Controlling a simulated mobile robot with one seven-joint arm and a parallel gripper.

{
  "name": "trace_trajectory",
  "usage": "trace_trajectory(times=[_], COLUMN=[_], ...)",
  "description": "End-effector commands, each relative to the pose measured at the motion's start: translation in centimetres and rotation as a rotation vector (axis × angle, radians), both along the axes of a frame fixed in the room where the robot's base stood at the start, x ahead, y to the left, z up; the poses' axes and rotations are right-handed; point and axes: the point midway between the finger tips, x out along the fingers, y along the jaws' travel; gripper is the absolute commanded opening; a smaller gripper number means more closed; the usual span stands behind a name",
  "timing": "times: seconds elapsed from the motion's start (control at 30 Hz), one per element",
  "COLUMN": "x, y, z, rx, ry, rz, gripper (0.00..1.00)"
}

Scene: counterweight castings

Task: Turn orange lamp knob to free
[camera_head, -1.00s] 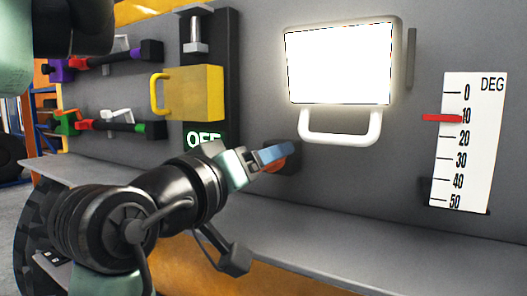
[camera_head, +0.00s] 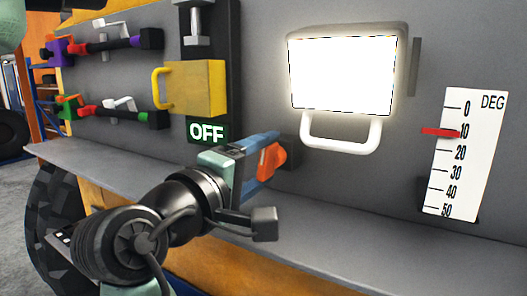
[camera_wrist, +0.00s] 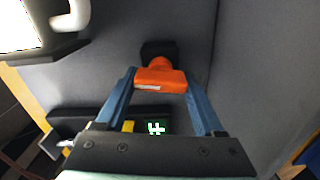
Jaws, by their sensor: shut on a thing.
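The orange knob (camera_head: 271,162) sits on a dark mount on the grey panel, below and left of the lamp. In the wrist view the knob (camera_wrist: 160,79) is between the blue fingers, with a white mark on its front edge. My gripper (camera_head: 262,163) is shut on it; in the wrist view the gripper (camera_wrist: 160,75) reaches the knob from both sides. The lamp (camera_head: 342,75) is lit white with a white handle (camera_head: 341,146) under it. A red pointer (camera_head: 440,132) stands close to 10 on the DEG scale (camera_head: 464,160).
A yellow block with a handle (camera_head: 197,88) and a green OFF sign (camera_head: 207,132) are left of the knob. Coloured-ended bars (camera_head: 110,45) hang further left. A grey ledge (camera_head: 350,210) runs below the panel.

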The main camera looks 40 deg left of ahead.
Motion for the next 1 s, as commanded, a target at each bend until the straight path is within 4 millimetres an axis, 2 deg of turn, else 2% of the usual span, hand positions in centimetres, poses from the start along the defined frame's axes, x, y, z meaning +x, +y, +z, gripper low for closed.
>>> trace_trajectory(times=[0.3,0.83,0.87,1.0], x=[0.04,0.01,0.01,0.01], y=[-0.03,0.01,0.01,0.02], z=[-0.12,-0.18,-0.18,-0.16], rx=[-0.113,-0.132,-0.132,-0.132], ry=[-0.024,-0.029,-0.030,-0.030], rz=[-0.001,-0.001,0.000,0.000], gripper=[0.14,0.14,0.74,0.99])
